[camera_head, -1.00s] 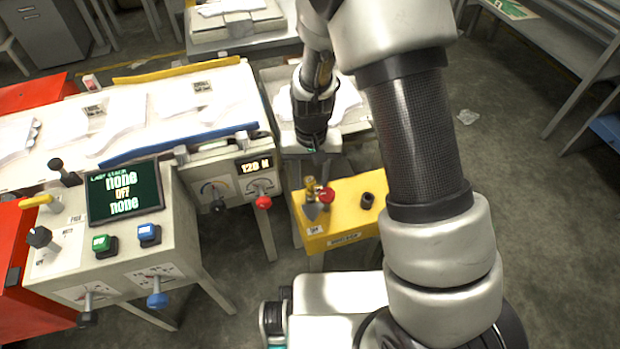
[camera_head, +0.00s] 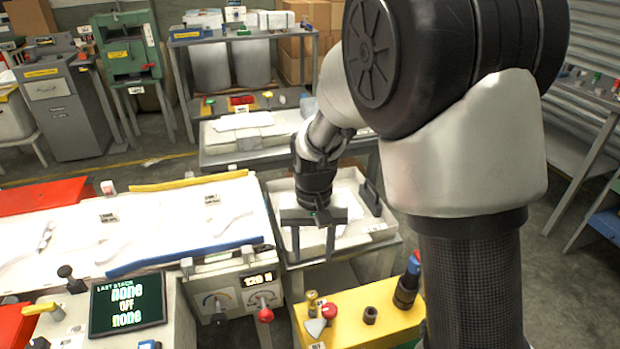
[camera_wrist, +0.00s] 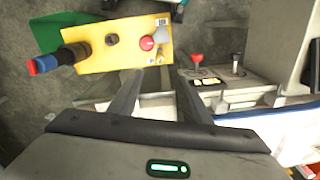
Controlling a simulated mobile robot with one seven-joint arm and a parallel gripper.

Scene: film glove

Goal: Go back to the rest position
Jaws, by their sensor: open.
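My gripper (camera_head: 313,250) points down over the white tray (camera_head: 350,238) right of the long white table. Its two dark fingers are apart and nothing shows between them. In the wrist view the open fingers (camera_wrist: 152,78) reach toward the yellow stand (camera_wrist: 98,28), with an empty gap between them. My arm crosses the right half of the head view and hides part of the floor and benches behind it.
The yellow stand (camera_head: 350,316) carries a red knob (camera_head: 329,311) and a dark upright piece with a blue and red top (camera_head: 408,282). A control panel with a screen (camera_head: 127,304) stands at lower left. A blue bar (camera_head: 180,258) edges the white table (camera_head: 60,240).

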